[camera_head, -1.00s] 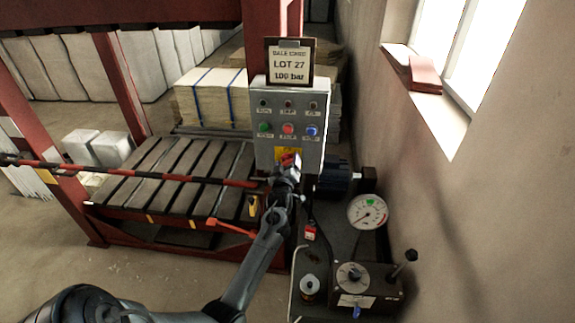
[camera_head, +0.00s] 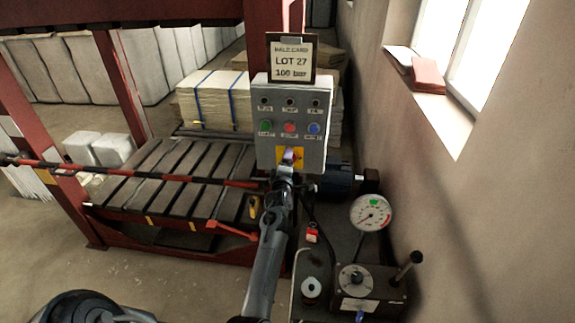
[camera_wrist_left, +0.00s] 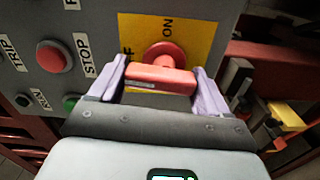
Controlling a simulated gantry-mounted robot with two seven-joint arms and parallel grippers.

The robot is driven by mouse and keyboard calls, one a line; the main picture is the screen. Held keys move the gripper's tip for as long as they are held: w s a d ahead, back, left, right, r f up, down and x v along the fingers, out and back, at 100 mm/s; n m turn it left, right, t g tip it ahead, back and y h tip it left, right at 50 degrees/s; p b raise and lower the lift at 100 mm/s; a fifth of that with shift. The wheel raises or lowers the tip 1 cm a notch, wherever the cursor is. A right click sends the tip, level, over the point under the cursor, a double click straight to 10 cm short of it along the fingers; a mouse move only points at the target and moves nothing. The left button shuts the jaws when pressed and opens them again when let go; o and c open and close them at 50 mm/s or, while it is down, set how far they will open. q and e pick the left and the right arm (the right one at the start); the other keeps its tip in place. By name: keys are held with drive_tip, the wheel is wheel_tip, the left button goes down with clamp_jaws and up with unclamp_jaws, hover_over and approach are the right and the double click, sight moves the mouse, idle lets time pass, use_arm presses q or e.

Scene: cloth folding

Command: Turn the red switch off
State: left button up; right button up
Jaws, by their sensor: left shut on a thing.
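The red switch (camera_wrist_left: 160,78) is a rotary knob with a bar handle on a yellow plate (camera_wrist_left: 200,32), low on the grey control box (camera_head: 318,150). In the left wrist view its bar lies across the picture. An ON label is above the knob; a partly covered label ending in F is at its left. My left gripper (camera_wrist_left: 161,82) is shut on the bar, one pale purple finger at each end. In the head view the gripper (camera_head: 291,157) covers most of the switch. My right gripper is not in view.
A red STOP button (camera_wrist_left: 54,56) and a green button (camera_wrist_left: 72,102) are close to the left finger. A padlock (camera_head: 312,233), pressure gauge (camera_head: 371,213) and lever valve block (camera_head: 370,287) stand below right. A striped bar (camera_head: 150,175) crosses the press at left.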

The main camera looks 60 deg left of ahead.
use_arm(q)
drive_tip(key=shift+n, duration=0.5)
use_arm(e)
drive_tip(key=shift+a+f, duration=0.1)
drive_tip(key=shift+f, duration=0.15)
use_arm(q)
drive_tip(key=o, duration=1)
drive_tip(key=shift+c, duration=0.2)
drive_tip(key=shift+d, duration=0.15)
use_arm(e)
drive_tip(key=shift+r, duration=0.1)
